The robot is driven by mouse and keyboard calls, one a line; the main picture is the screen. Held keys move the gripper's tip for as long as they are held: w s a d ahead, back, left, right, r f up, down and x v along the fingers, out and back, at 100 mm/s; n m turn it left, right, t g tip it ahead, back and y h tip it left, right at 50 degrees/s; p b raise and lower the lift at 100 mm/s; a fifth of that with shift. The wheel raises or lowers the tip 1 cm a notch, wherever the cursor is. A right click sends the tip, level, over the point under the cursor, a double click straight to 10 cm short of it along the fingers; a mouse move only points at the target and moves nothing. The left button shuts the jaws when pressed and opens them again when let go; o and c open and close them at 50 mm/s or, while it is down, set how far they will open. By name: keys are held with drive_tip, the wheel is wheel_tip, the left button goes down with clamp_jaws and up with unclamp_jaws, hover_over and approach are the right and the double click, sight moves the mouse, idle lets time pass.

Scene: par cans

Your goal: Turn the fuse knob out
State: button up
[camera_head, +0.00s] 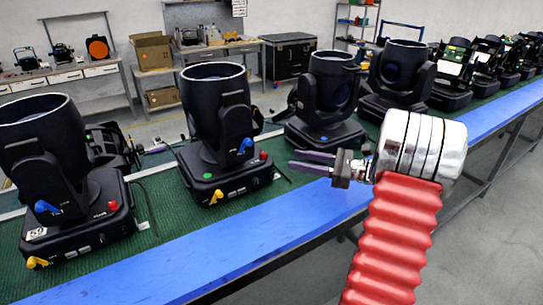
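Black par cans stand in a row on a green-topped bench. The middle can (215,130) has a small red knob (263,155) and a green knob (207,176) on its base, plus a blue handle (245,145) and a yellow handle (216,196). The left can (45,150) has a red knob (112,206) on its base. I cannot tell which knob is the fuse knob. My gripper (292,159) points left, just right of the middle can's base and apart from it.
A blue strip (250,245) runs along the bench's front edge. Another can (330,95) stands behind my gripper, with more lights receding right. Cables lie between the cans. Work tables (60,80) and a black case (288,55) stand behind.

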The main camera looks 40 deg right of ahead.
sight(272, 159)
drive_tip(key=x, duration=0.9)
drive_tip(key=shift+w+a, duration=0.1)
clamp_jaws()
